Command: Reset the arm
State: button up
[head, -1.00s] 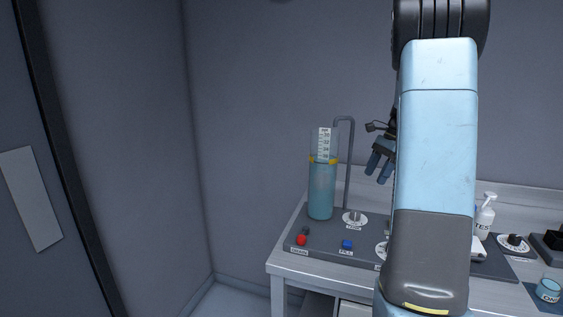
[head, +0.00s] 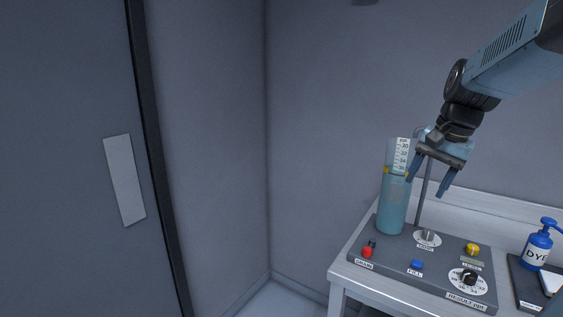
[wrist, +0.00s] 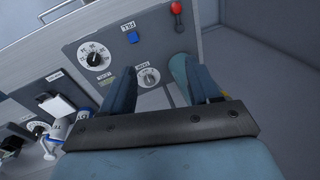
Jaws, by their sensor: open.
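My gripper (head: 427,176) hangs at the right of the head view, fingers pointing down and apart. It is open with nothing between the fingers. It is above the control panel (head: 388,254), close to the upper part of a clear cylinder (head: 391,209) of blue liquid with a scale and yellow band; in the head view one finger overlaps the cylinder, and I cannot tell whether they touch. In the wrist view the two fingers (wrist: 164,90) reach over the panel (wrist: 112,70), and part of the cylinder shows behind the right finger.
The panel carries a red DRAIN control (head: 367,252), a blue FILL button (head: 416,264), a yellow button (head: 473,249) and dials. A thin grey pipe (head: 421,196) rises behind the cylinder. A blue DYE bottle (head: 538,246) stands at right. A grey door (head: 65,200) is at left, with clear floor beside the bench.

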jog(key=s+a+n+t, duration=0.1)
jog(key=s+a+n, duration=0.3)
jog(key=s, duration=0.2)
jog(key=s+a+f+n+t+h, duration=0.1)
jog(key=s+a+n+t, duration=0.1)
jog(key=s+a+n, duration=0.2)
jog(key=shift+s+h, duration=0.3)
jog(key=shift+s, duration=1.35)
jog(key=shift+a+f, duration=0.1)
